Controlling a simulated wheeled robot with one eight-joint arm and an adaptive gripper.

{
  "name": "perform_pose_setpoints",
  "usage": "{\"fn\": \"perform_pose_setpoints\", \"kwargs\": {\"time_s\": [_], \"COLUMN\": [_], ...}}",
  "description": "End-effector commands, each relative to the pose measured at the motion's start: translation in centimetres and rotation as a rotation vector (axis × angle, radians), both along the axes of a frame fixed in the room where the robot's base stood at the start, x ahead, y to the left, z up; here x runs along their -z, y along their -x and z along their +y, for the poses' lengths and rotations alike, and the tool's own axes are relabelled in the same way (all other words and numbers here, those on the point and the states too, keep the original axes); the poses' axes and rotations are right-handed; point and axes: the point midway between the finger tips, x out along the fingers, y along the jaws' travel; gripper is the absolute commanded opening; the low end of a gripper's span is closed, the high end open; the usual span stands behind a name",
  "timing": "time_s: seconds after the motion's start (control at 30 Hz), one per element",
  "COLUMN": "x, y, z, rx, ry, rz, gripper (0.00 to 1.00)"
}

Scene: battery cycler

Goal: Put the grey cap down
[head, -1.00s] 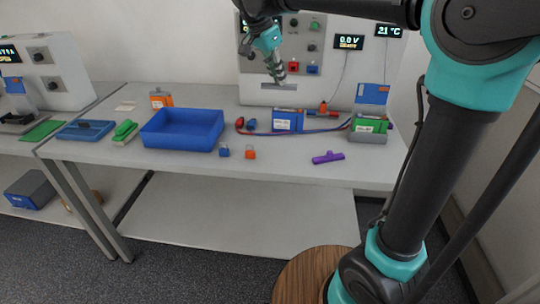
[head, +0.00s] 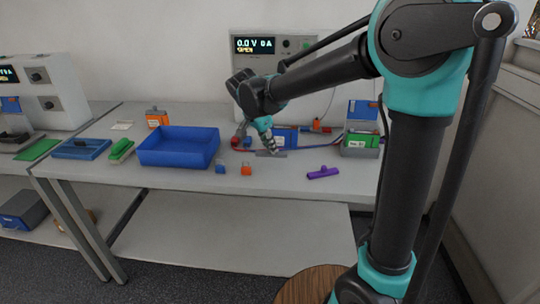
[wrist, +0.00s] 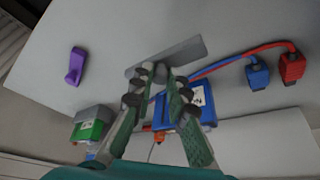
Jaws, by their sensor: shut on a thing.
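The grey cap is a flat, long grey bar (head: 279,153). In the head view it lies level, at or just above the table top, in front of the blue battery pack. My gripper (head: 270,149) points down at it from above and is shut on it. In the wrist view the cap (wrist: 188,50) spans crosswise beyond the fingertips of my gripper (wrist: 153,75), which pinch its near edge. I cannot tell whether the cap's underside touches the table.
The blue battery pack (head: 286,137) with red and blue leads (wrist: 268,47) stands close behind the cap. A purple piece (head: 323,172) lies to the right. Blue (head: 220,167) and orange (head: 246,169) clips and a blue bin (head: 178,147) are to the left.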

Motion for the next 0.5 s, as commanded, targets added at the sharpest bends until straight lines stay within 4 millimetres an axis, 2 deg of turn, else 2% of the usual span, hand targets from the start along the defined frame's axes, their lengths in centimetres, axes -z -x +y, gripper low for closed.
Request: {"fn": "perform_pose_setpoints", "kwargs": {"time_s": [0.3,0.5], "x": [3.6,3.9], "y": [0.0,0.0], "z": [0.0,0.0], "rx": [0.0,0.0], "ry": [0.0,0.0], "rz": [0.0,0.0], "gripper": [0.0,0.0]}}
